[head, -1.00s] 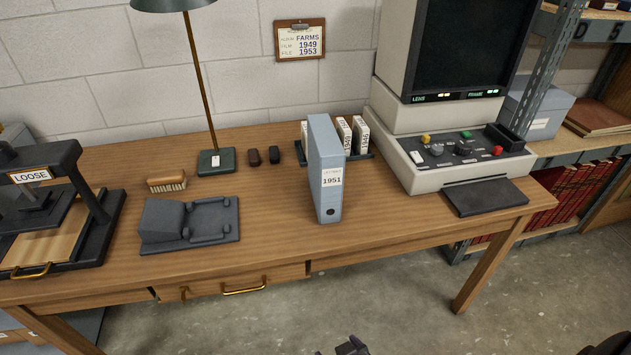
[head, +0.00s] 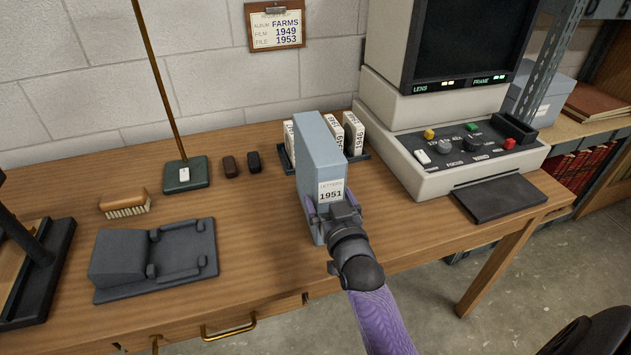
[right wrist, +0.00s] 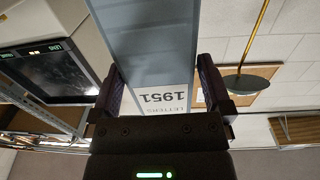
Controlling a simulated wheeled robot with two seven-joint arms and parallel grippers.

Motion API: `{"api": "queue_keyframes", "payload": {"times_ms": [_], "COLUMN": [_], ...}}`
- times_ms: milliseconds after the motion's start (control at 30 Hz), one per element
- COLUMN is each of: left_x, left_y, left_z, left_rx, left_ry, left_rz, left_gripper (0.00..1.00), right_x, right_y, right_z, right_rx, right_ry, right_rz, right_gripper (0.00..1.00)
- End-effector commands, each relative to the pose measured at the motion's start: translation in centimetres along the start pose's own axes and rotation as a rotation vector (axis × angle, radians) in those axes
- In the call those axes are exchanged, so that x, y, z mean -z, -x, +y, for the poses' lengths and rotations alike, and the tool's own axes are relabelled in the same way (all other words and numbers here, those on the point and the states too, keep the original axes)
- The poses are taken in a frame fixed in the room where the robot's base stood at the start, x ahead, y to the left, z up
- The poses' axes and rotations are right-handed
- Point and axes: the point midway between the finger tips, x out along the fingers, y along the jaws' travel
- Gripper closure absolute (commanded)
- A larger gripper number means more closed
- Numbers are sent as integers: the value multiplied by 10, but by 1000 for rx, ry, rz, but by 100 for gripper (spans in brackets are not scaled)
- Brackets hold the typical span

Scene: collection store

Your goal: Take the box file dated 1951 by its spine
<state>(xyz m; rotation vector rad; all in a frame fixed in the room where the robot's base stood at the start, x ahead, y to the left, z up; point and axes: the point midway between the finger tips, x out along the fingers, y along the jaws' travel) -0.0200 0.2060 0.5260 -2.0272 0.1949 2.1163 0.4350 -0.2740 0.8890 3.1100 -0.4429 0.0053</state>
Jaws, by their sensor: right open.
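The box file dated 1951 (head: 319,150) is grey-blue and stands upright on the wooden table, its spine with a white "LETTERS 1951" label facing me. My right gripper (head: 332,208) is at the lower part of the spine, with its fingers on either side of the file. In the right wrist view the open jaws (right wrist: 160,88) straddle the box file (right wrist: 150,40), and the label shows upside down between them. Whether the fingers touch the sides I cannot tell. My left gripper is out of view.
White film boxes (head: 353,133) stand in a dark rack just behind the file. A film reader (head: 440,130) is to the right. A dark grey cradle (head: 155,258), a brush (head: 124,203) and a lamp base (head: 186,175) are to the left. The table front right of the file is clear.

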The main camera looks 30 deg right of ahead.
Motion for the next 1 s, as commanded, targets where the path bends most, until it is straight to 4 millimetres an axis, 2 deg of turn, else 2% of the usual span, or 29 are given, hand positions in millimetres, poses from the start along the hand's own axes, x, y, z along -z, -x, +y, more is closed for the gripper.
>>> {"api": "queue_keyframes", "payload": {"times_ms": [33, 133, 400, 867, 1000], "left_x": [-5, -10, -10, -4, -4], "left_y": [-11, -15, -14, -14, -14], "left_z": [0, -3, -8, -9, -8], "left_rx": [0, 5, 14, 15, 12], "left_ry": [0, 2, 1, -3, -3], "left_rz": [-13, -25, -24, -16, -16], "left_gripper": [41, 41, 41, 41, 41], "right_x": [-7, -6, -2, -3, -2], "right_y": [-11, -26, -31, -31, -31], "right_z": [1, 1, 1, 1, 1], "right_rx": [0, 0, 0, 0, 0], "right_ry": [2, 1, 0, 0, 0], "right_rz": [0, -1, -3, -3, 0], "right_gripper": [0, 0, 2, 100, 100]}}
